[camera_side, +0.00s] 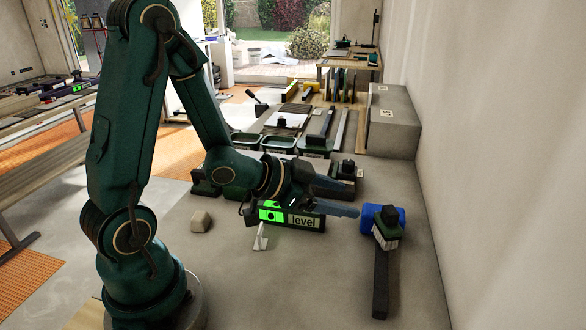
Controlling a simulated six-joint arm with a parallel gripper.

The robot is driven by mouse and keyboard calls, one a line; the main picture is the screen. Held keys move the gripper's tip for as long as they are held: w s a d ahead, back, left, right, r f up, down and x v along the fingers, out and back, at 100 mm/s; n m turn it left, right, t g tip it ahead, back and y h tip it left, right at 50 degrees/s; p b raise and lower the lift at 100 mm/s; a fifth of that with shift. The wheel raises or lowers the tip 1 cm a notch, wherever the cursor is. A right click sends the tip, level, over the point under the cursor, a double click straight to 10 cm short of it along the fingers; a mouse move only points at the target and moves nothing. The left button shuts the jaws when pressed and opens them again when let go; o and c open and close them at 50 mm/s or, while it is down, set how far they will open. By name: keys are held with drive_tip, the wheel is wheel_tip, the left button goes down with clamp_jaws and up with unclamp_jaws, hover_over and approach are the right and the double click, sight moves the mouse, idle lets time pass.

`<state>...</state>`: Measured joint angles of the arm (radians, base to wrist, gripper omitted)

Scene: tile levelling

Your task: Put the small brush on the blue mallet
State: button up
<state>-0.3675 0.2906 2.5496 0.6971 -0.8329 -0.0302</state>
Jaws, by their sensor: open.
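The blue mallet (369,217) lies on the grey floor at the right, its blue head toward the back and its dark handle (380,288) pointing to the front. A small dark green and black piece with a pale printed lower band, apparently the small brush (386,222), rests on the mallet where head and handle meet. My gripper (355,201) is open and empty, just left of the mallet head. Its two grey-blue fingers point right, apart from each other. I cannot tell whether a fingertip touches the mallet head.
A white tool (261,238) and a beige block (201,221) lie to the left. Dark trays (279,144) and a grey block (393,120) are farther back. A wall bounds the right side.

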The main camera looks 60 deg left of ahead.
drive_tip(key=s+a+r+n+g+y, duration=0.3)
drive_tip(key=s+r+y, duration=0.1)
drive_tip(key=s, duration=0.1)
drive_tip(key=s+d+r+n+g+h, duration=0.1)
drive_tip(key=s+d+g, duration=0.2)
drive_tip(key=s, duration=0.9)
drive_tip(key=shift+d+r+g, duration=0.3)
drive_tip(key=shift+d+r, duration=0.1)
drive_tip(key=shift+d, duration=0.85)
